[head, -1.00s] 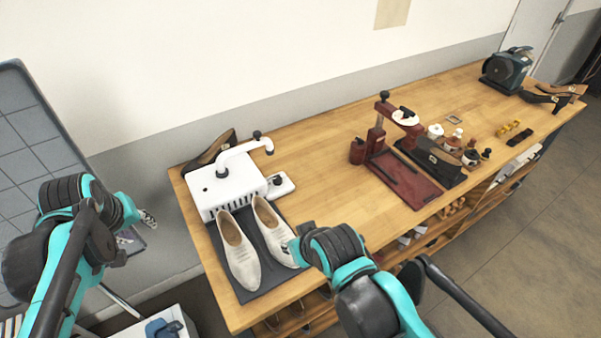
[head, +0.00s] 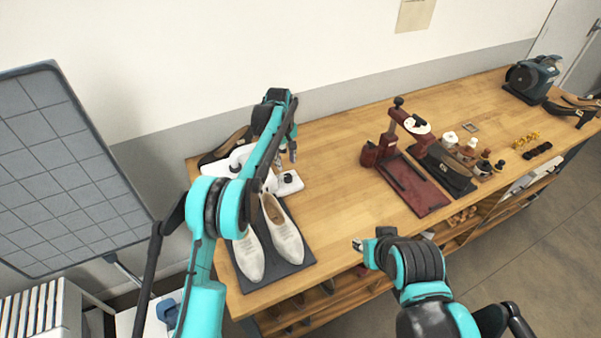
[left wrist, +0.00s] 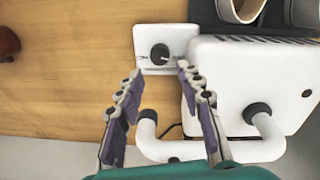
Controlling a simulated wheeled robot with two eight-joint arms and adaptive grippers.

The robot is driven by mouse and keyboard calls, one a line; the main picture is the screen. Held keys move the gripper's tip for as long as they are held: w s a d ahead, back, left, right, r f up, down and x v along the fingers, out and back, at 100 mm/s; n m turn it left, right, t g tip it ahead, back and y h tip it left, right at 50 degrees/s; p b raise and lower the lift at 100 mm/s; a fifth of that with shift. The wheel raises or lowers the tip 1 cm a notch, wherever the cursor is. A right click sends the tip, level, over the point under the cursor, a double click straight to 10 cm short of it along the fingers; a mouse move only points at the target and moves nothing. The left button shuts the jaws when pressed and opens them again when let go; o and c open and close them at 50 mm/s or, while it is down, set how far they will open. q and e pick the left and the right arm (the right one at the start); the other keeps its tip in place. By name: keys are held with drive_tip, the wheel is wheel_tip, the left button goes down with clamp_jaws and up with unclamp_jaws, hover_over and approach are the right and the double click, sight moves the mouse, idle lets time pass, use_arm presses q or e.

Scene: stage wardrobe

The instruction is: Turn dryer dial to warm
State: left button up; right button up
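The white shoe dryer (head: 240,160) stands at the left end of the wooden bench, partly hidden behind my left arm. Its control box (head: 290,185) sticks out on the right side. In the left wrist view, the box (left wrist: 147,40) carries a round black dial (left wrist: 159,53) with a pale pointer mark; labels are too small to read. My left gripper (head: 286,157) is above the control box. In the left wrist view its two fingers (left wrist: 160,73) are spread, with the dial between and just beyond the tips. My right gripper (head: 360,245) is off the bench's front edge, its fingers mostly hidden.
Two cream shoes (head: 282,230) stand on a dark mat (head: 298,260) in front of the dryer. The dryer's curved pipes (left wrist: 150,140) are close to my left fingers. A red press (head: 405,185) stands mid-bench; bare wood lies between it and the dryer.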

sight(287, 176)
use_arm(q)
drive_tip(key=f, duration=0.4)
drive_tip(key=f+b, duration=0.1)
drive_tip(key=f, duration=0.2)
drive_tip(key=shift+w+d+f, duration=0.1)
drive_tip(key=shift+d+f, duration=0.1)
drive_tip(key=shift+f, duration=0.2)
clamp_jaws()
